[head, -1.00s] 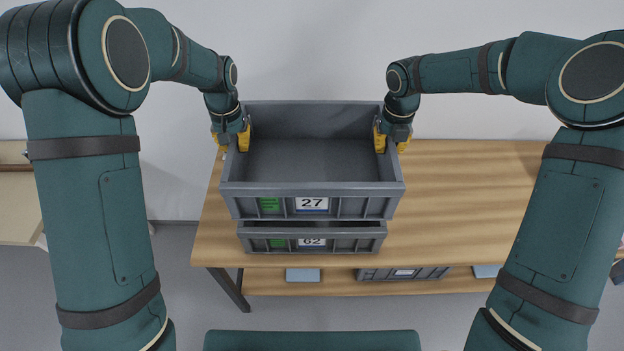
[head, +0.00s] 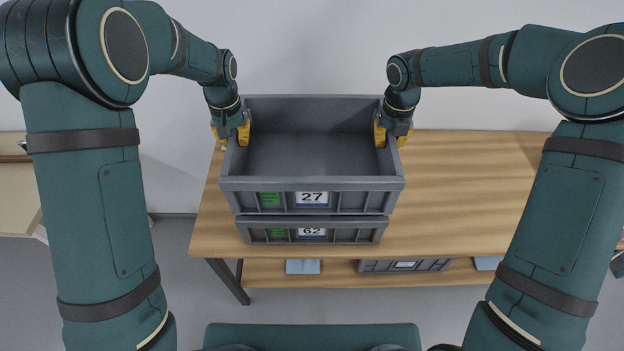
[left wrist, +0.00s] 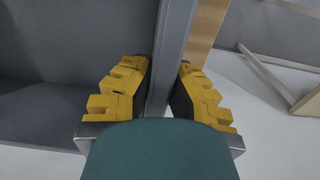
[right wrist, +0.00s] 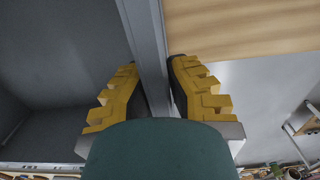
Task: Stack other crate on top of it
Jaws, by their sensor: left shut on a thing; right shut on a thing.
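The grey crate labelled 27 (head: 312,183) is empty and level, just above the grey crate labelled 62 (head: 312,236) on the wooden table. Almost no gap shows between them in the head view; I cannot tell whether they touch. My left gripper (head: 231,137) is shut on the left wall of crate 27, and the wall shows between its yellow fingers in the left wrist view (left wrist: 165,85). My right gripper (head: 394,135) is shut on the right wall, seen between its fingers in the right wrist view (right wrist: 152,80). The inside of crate 62 is hidden.
The wooden table top (head: 460,190) is clear to the right of the crates. Another grey crate (head: 403,265) and a blue-grey flat item (head: 303,267) lie on the lower shelf. A white wall stands close behind the table.

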